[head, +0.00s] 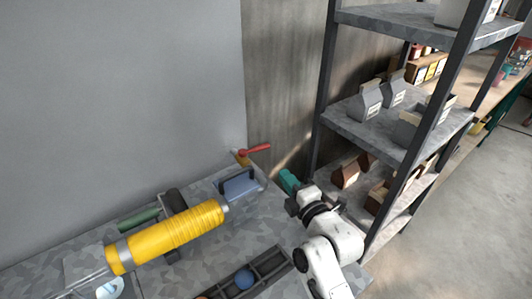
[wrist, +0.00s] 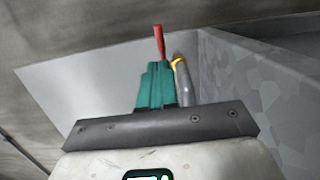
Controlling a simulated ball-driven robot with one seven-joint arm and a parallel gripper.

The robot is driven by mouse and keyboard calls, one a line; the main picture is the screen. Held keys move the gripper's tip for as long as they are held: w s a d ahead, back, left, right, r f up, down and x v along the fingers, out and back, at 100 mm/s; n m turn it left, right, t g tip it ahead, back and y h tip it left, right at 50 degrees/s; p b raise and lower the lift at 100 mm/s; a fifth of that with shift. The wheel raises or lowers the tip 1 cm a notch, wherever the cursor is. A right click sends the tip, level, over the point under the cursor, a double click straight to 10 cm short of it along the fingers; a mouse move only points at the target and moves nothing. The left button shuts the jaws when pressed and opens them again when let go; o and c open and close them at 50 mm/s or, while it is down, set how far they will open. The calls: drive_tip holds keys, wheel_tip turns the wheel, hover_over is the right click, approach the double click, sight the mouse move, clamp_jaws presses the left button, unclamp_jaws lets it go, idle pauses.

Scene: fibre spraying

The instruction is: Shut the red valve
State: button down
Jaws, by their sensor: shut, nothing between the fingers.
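The red valve has a red lever handle (head: 258,148) at the back right corner of the work table, against the wall, on a small orange-yellow body (head: 241,158). In the head view the lever points right. In the wrist view the red lever (wrist: 159,41) shows just past my fingertips, beside a grey pipe (wrist: 183,85) with a yellow collar (wrist: 178,62). My gripper (head: 285,175) has teal fingers and is shut and empty, right of and nearer than the lever in the head view. The wrist view also shows my gripper (wrist: 157,67); fingers hide part of the valve.
A yellow wound cylinder (head: 170,236) lies on the grey table. A blue-grey block (head: 240,185) stands close to the valve. A dark tray (head: 265,276) with a blue ball (head: 244,279) is at the front. A metal shelf (head: 400,128) with boxes stands right of my arm.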

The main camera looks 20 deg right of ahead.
sight(266, 147)
drive_tip(key=w, duration=0.3)
drive_tip(key=w+a+p, duration=0.1)
drive_tip(key=w, duration=0.3)
drive_tip(key=w+p, duration=0.1)
drive_tip(key=w, duration=0.2)
drive_tip(key=shift+w+a, duration=0.25)
drive_tip(key=shift+w, duration=0.05)
drive_tip(key=shift+w+d+r+b, duration=0.15)
drive_tip(key=shift+w+b, duration=0.25)
drive_tip(key=shift+b, duration=0.7)
drive_tip(key=shift+w+d+r+b, duration=0.15)
drive_tip(key=shift+w+b, duration=0.25)
drive_tip(key=shift+b, duration=0.65)
